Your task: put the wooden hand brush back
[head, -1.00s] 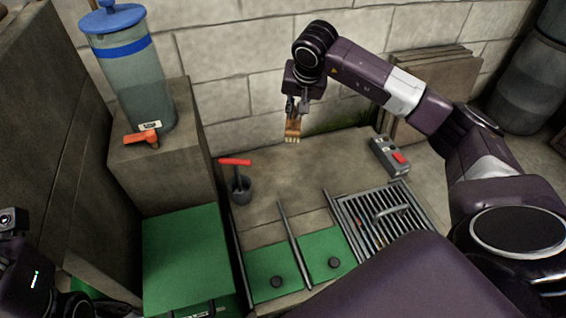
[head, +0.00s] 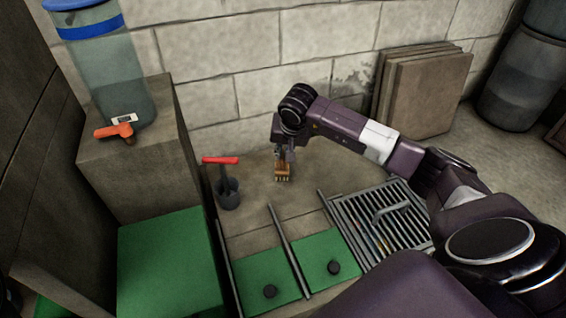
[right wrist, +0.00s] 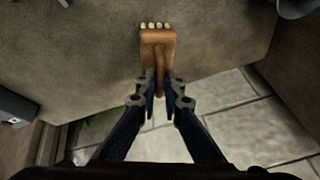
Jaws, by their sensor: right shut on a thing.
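The wooden hand brush (head: 283,172) is a small brown block with pale bristle tufts on one side. In the head view it hangs bristles down over the stone ledge (head: 262,222), near the wall. My right gripper (head: 284,156) is shut on its handle. In the right wrist view the brush (right wrist: 158,47) extends beyond the fingertips of my right gripper (right wrist: 161,88), tufts away from me. I cannot tell whether the bristles touch the ledge. My left gripper is not in view.
A dark cup (head: 228,195) with a red-handled tool (head: 221,161) stands left of the brush. A metal grate (head: 375,225) and green lids (head: 262,278) lie in front. A filter cylinder (head: 100,70) with an orange valve (head: 117,131) stands left. A block wall (head: 240,60) is behind.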

